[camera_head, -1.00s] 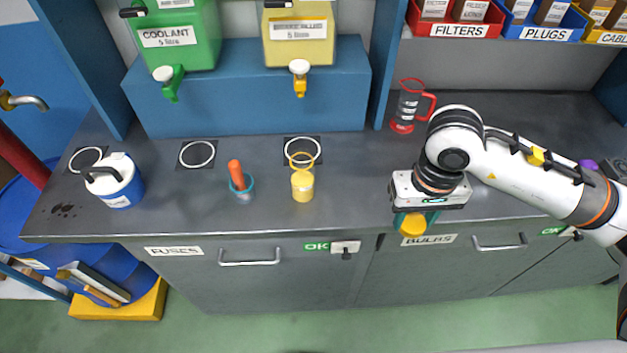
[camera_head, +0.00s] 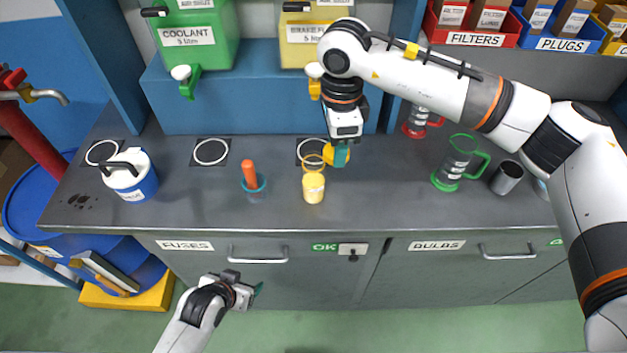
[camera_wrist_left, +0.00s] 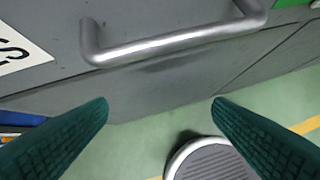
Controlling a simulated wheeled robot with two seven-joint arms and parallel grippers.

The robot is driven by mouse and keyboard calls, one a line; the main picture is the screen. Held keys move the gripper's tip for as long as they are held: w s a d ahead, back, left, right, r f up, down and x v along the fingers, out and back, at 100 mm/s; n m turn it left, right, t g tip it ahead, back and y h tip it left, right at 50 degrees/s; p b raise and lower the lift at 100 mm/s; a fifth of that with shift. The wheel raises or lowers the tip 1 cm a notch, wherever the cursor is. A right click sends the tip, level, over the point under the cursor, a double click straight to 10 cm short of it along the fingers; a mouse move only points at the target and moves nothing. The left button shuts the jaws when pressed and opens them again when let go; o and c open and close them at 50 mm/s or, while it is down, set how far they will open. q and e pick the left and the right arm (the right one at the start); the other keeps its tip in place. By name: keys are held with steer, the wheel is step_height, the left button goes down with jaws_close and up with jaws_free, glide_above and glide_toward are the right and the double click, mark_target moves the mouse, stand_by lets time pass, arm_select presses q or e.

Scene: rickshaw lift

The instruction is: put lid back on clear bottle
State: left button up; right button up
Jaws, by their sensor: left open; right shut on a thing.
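A small bottle (camera_head: 313,188) with yellow contents stands upright on the grey bench, with a yellow ring at its top. My right gripper (camera_head: 341,154) is shut on a round yellow lid (camera_head: 329,154), just behind and to the right of the bottle's top. Whether the lid touches the ring I cannot tell. My left gripper (camera_head: 257,292) is low in front of the cabinet, below the bench edge. In the left wrist view its two green fingers (camera_wrist_left: 160,106) are spread with nothing between them.
A blue-white canister (camera_head: 134,180) stands further left. A green-handled jug (camera_head: 455,165) and a grey cup (camera_head: 507,178) stand right. A drawer handle (camera_wrist_left: 170,45) is just ahead of my left gripper.

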arm_select(q)
step_height(320, 180, up, 12)
steer(key=w+d+t+h, duration=0.1)
steer(key=w+d+t, duration=0.1)
steer(key=d, duration=0.1)
steer(key=m+t+h, duration=0.4)
steer(key=m+h, duration=0.1)
steer(key=h, duration=0.2)
glide_toward(305, 181)
steer(key=f, duration=0.3)
steer(key=shift+w+a+f, duration=0.15)
steer(key=shift+w+f, duration=0.2)
steer(key=shift+f, duration=0.05)
steer(key=h, duration=0.1)
steer(key=r+h, duration=0.1)
steer(key=shift+w+a+r+m+h, duration=0.2)
steer(key=shift+w+m+h, duration=0.1)
steer(key=shift+h, duration=0.1)
arm_select(e)
steer(key=w+a+r+m, duration=0.2)
steer(key=a+m, duration=0.1)
steer(key=w+a+r+m, duration=0.1)
steer(key=m, duration=0.1)
steer(key=shift+a, duration=0.15)
arm_select(q)
steer(key=shift+r, duration=0.1)
steer(key=x, duration=1.2)
steer(key=shift+r, duration=0.2)
steer(key=shift+c, duration=0.5)
